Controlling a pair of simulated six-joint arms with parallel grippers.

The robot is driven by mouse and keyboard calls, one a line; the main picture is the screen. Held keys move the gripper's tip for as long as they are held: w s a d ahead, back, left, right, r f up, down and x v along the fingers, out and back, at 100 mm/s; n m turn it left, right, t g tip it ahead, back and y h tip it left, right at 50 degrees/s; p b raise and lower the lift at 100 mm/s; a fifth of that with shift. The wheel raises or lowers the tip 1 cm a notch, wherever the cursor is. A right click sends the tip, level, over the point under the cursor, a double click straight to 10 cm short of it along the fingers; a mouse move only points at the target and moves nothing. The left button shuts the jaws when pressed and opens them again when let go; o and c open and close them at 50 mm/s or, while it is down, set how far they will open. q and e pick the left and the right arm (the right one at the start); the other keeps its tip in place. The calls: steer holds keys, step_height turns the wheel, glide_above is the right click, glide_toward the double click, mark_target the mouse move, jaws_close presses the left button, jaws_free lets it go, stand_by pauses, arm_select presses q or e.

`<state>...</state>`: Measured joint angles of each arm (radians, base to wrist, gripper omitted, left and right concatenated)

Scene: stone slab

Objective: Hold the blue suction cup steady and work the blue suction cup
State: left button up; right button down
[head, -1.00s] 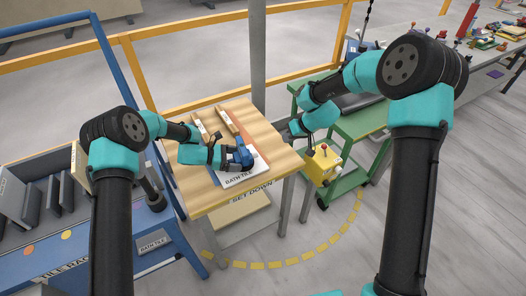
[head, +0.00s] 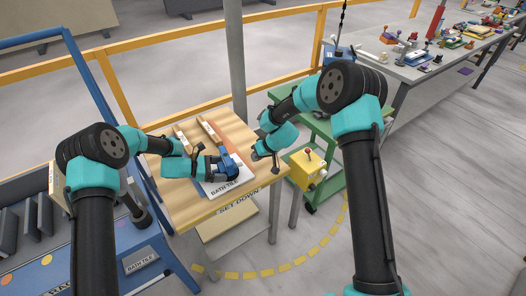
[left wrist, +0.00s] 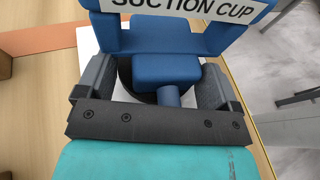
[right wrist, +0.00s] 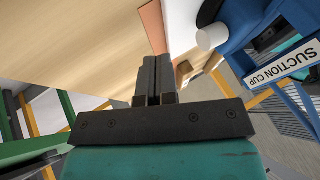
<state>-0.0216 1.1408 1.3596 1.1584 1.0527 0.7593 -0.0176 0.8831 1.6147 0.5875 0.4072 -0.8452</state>
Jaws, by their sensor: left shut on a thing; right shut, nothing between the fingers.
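The blue suction cup (head: 228,168) stands on a white tile (head: 222,185) on the wooden table. Its "SUCTION CUP" label shows in the left wrist view (left wrist: 185,5) and on the tool in the right wrist view (right wrist: 270,65). My left gripper (head: 212,168) is shut on the blue suction cup; in the left wrist view its fingers (left wrist: 160,85) lie on either side of a blue block. My right gripper (head: 266,158) is shut and empty beside the table's right edge. In the right wrist view its fingers (right wrist: 155,80) are together, with the suction cup and its whitish knob (right wrist: 212,36) to the right.
The wooden table (head: 200,212) also carries an orange-brown sheet (head: 236,157) and two wooden strips. A green cart (head: 328,130) and a yellow box (head: 307,170) stand right of it. A blue rack (head: 120,235) holding dark slabs is at left.

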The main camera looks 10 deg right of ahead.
mark_target(241, 162)
steer(key=a, duration=0.2)
steer(key=shift+s+a, duration=0.25)
steer(key=shift+a, duration=0.05)
steer(key=shift+s+a, duration=0.1)
steer(key=shift+a, duration=0.55)
steer(key=shift+s+a, duration=0.25)
steer(key=shift+a, duration=0.75)
steer(key=shift+d, duration=0.15)
steer(key=d, duration=0.2)
steer(key=w+d, duration=0.1)
steer(key=d, duration=0.1)
steer(key=shift+d, duration=0.1)
steer(key=v, duration=1)
steer(key=shift+a, duration=0.25)
